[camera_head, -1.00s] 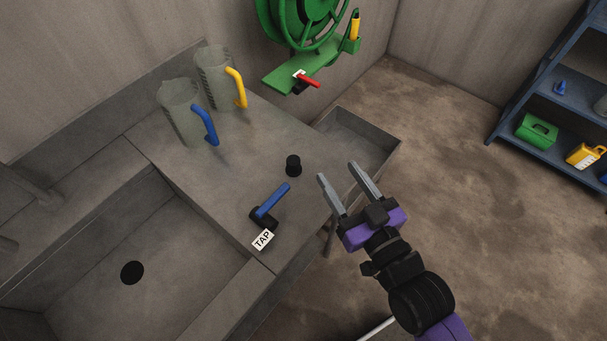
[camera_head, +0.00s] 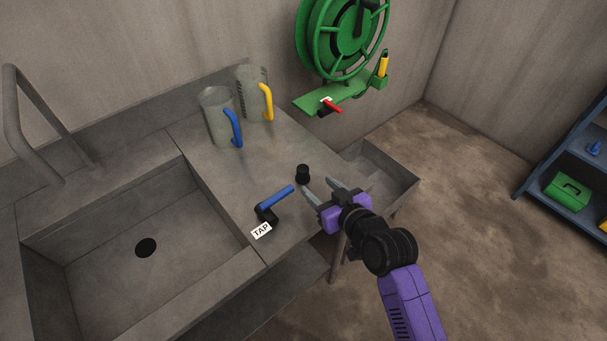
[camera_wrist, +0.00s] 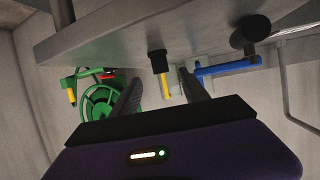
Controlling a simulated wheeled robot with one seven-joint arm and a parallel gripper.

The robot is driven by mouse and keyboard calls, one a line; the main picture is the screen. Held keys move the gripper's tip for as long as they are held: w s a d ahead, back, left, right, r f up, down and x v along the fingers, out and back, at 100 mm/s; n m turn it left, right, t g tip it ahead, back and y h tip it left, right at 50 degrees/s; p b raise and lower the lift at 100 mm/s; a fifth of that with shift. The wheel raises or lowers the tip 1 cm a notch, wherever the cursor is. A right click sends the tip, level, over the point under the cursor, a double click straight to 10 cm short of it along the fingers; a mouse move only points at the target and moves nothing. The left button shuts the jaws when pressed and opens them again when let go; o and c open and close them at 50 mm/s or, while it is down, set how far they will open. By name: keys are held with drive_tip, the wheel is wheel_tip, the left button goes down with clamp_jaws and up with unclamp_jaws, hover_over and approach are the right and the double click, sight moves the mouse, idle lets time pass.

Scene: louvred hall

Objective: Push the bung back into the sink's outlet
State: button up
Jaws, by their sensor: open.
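The bung, a small black cylinder (camera_head: 302,174), stands upright on the grey drainboard beside the sink. It also shows in the wrist view (camera_wrist: 157,62), between the fingertips in the picture. The sink (camera_head: 95,285) is a grey basin at the left, with its outlet (camera_head: 146,247) a dark open hole in the floor. My gripper (camera_head: 318,187) is open and empty at the drainboard's right side, fingers pointing toward the bung and just short of it. Whether a finger touches the bung I cannot tell.
Jugs with a blue handle (camera_head: 233,128) and a yellow handle (camera_head: 267,103) stand behind. A green hose reel (camera_head: 345,40) hangs on the wall. A lower trough (camera_head: 400,185) lies right.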

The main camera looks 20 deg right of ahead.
sight(306, 175)
drive_tip(key=shift+b+x, duration=2.45)
drive_tip(key=shift+x, duration=2.4)
clamp_jaws()
